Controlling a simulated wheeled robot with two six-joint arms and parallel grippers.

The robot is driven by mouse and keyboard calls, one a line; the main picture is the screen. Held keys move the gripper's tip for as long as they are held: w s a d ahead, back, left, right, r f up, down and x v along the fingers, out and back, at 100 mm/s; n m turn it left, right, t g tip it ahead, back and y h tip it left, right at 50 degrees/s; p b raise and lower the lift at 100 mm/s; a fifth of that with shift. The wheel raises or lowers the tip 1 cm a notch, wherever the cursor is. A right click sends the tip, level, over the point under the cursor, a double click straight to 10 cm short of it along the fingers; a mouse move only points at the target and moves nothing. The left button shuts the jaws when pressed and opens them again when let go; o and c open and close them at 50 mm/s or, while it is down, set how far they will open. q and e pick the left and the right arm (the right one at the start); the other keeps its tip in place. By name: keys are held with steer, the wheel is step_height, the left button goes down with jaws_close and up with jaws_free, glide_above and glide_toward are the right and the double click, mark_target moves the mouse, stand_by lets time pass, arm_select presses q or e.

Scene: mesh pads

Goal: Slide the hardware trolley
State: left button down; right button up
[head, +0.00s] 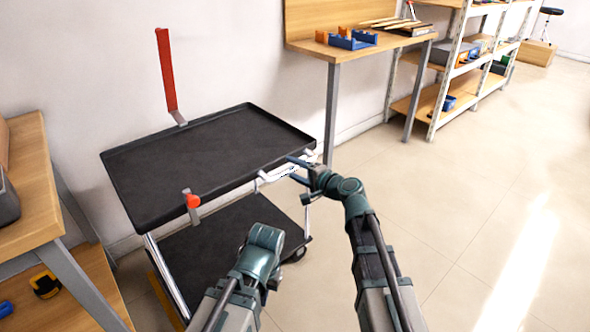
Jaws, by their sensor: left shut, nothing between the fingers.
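The hardware trolley (205,155) has a black upper tray, a black lower shelf (215,250) and bright metal legs. A pale metal handle bar (270,176) runs along the tray's near right edge. My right gripper (293,169) is at this bar, its two dark fingers apart, one above and one below it. Whether they touch the bar is not clear. My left gripper (265,236) is shut and empty, in front of the trolley's near side and over the lower shelf in the picture. Its fingertips are mostly hidden by its own wrist. The upper tray is empty.
A red upright lever (167,75) and an orange knob (193,201) stand at the tray's edges. A wooden bench (30,190) is close on the left. A wall table (385,42) with blue bins and shelving (455,75) stand behind. Open tiled floor (480,210) lies right.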

steer(key=p+v, duration=0.2)
steer(key=v, duration=1.1)
steer(key=shift+s+d+p, duration=0.2)
steer(key=shift+s+p, duration=0.1)
steer(key=shift+p, duration=0.05)
steer(key=s+a+f+n+g+h+p, duration=0.1)
steer(key=s+a+f+n+g+h, duration=0.1)
steer(key=s+a+f+n+g, duration=0.7)
steer(key=s+d+f+n+g+h+p, duration=0.1)
steer(key=s+f+n+g+h, duration=0.1)
steer(key=s+f+n+h, duration=0.3)
steer(key=s+d+f+g+h, duration=0.1)
steer(key=s+h, duration=0.3)
steer(key=s, duration=0.2)
step_height(320, 180, up, 38)
steer(key=p, duration=3.8)
steer(key=shift+d, duration=0.4)
